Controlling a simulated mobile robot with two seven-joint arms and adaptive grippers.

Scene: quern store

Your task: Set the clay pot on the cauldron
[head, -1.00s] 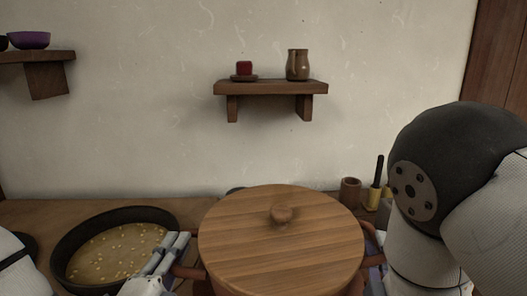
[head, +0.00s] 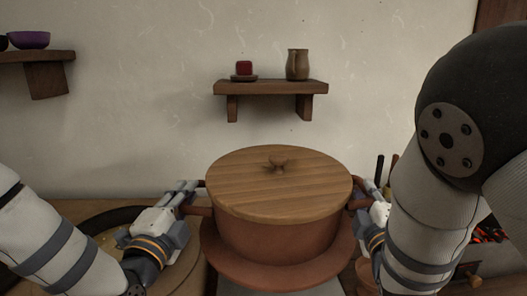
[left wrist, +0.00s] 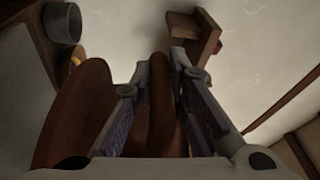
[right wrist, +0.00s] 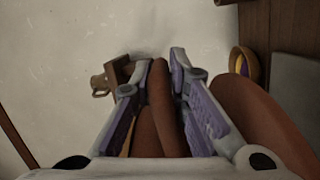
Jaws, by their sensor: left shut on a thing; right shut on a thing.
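The clay pot (head: 275,238) is reddish-brown, with a round wooden lid (head: 235,190) on top. It looks upright in the middle of the head view. My left gripper (head: 190,192) is shut on the pot's left handle, which shows between the fingers in the left wrist view (left wrist: 162,100). My right gripper (head: 366,194) is shut on the right handle, seen between the fingers in the right wrist view (right wrist: 165,105). A wide reddish-brown round rim (head: 228,265) shows below the pot; I cannot tell whether it is part of it. I cannot make out the cauldron.
A dark pan (head: 108,217) lies at the left, partly behind my left arm. Glowing embers (head: 490,233) show at the far right. Dark-handled tools stand behind my right gripper.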

